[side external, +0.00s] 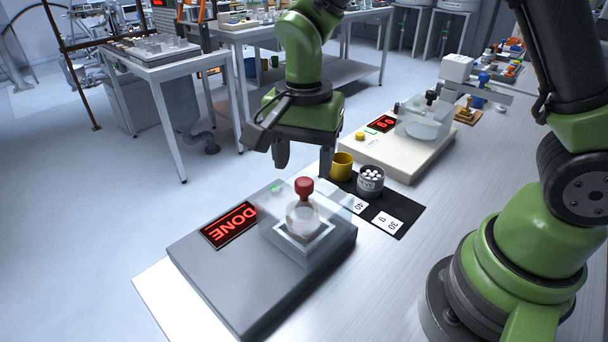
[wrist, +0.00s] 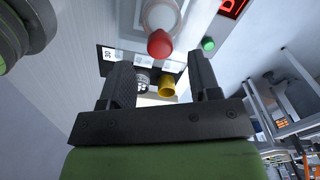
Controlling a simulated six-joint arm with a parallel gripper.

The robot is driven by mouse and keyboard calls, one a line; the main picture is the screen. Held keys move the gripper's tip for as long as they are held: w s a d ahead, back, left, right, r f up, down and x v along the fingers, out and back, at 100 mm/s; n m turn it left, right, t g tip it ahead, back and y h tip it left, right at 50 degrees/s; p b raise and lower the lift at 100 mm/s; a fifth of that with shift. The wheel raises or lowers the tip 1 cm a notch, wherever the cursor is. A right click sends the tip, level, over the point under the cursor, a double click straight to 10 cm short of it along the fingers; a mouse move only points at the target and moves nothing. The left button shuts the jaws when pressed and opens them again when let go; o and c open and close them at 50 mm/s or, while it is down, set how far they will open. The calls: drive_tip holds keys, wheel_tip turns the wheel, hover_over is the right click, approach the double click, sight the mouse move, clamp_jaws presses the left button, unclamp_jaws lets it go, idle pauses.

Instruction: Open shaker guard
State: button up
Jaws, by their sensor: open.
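The shaker (side external: 205,285) is a grey box at the front of the bench, with a red display (side external: 229,225) reading DONE. A clear guard (side external: 336,222) encloses the round flask (side external: 302,217) with its red stopper (side external: 304,187); it looks closed. In the wrist view the flask (wrist: 161,14) and red stopper (wrist: 160,43) show at the top; the guard's edges are hard to see. My gripper (side external: 303,162) is open and empty, fingers pointing down, above and behind the guard. Its two fingers (wrist: 160,75) also show in the wrist view, apart from the stopper.
A yellow cup (side external: 342,166) and a grey cup of white pellets (side external: 370,179) stand behind the shaker by a black mat (side external: 381,220) with number cards. A beige balance (side external: 395,150) with a clear cover stands further back.

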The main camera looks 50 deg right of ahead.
sight(304, 181)
drive_tip(key=shift+f, duration=1.8)
clamp_jaws()
drive_tip(key=a, duration=1.1)
drive_tip(key=shift+a, duration=0.35)
unclamp_jaws()
